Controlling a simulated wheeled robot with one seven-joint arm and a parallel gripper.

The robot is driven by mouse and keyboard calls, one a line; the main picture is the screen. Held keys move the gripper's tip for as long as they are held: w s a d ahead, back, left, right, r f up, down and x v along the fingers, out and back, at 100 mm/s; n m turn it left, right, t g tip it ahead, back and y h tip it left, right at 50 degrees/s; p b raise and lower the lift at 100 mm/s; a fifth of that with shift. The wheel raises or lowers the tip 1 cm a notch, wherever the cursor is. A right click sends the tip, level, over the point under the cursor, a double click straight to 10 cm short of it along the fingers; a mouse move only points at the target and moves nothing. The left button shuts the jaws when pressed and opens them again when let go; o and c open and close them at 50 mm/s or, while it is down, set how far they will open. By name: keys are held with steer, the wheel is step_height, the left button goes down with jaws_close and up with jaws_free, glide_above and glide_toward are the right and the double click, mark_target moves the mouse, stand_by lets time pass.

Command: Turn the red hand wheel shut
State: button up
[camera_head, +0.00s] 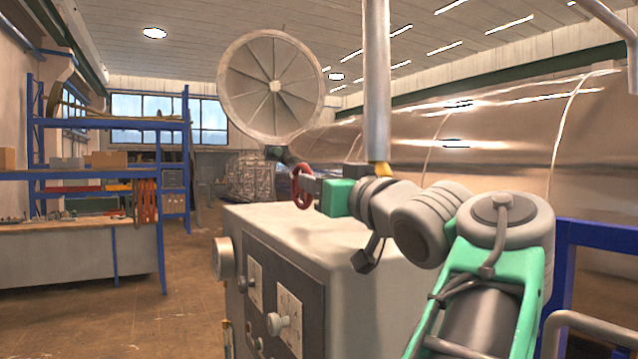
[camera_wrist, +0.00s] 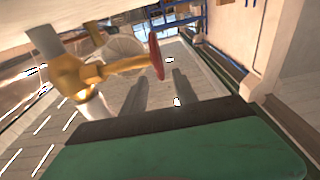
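The red hand wheel (camera_head: 302,187) stands upright at the far end of the grey cabinet in the head view. In the wrist view the wheel (camera_wrist: 156,56) is seen nearly edge-on, on the end of a brass valve stem (camera_wrist: 122,66). My gripper (camera_head: 311,184) is right at the wheel in the head view, its fingers partly hidden by the wheel. In the wrist view the two grey fingers of my gripper (camera_wrist: 160,78) are apart. The wheel's near rim appears between their tips, with a gap on each side. I cannot tell whether anything touches.
The grey cabinet (camera_head: 300,228) with knobs stands below my arm. A vertical metal pipe (camera_head: 376,80) rises close beside it. A large round spoked disc (camera_head: 272,87) stands behind, and a shiny chamber (camera_head: 480,140) fills the right. The floor (camera_head: 190,260) at left is open.

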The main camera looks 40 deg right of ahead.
mark_target(296, 187)
steer(key=w+r+g+p, duration=0.1)
steer(key=p, duration=0.2)
steer(key=w+r+g+y+p, duration=0.1)
steer(key=p, duration=0.2)
steer(key=w+r+g+p, duration=0.1)
steer(key=p, duration=0.2)
steer(key=shift+d+r+g, duration=0.1)
steer(key=shift+d+g, duration=0.15)
steer(key=shift+g, duration=0.05)
steer(key=shift+w+d+g+y+p, duration=0.25)
steer(key=shift+g+p, duration=0.25)
steer(key=shift+p, duration=0.6)
steer(key=shift+f+g+p, duration=0.35)
steer(key=shift+g, duration=0.05)
steer(key=x, duration=0.4)
steer(key=f+x, duration=0.1)
steer(key=x, duration=0.3)
steer(key=shift+s+b, duration=0.15)
steer(key=shift+b, duration=0.25)
steer(key=shift+c, duration=0.2)
jaws_close()
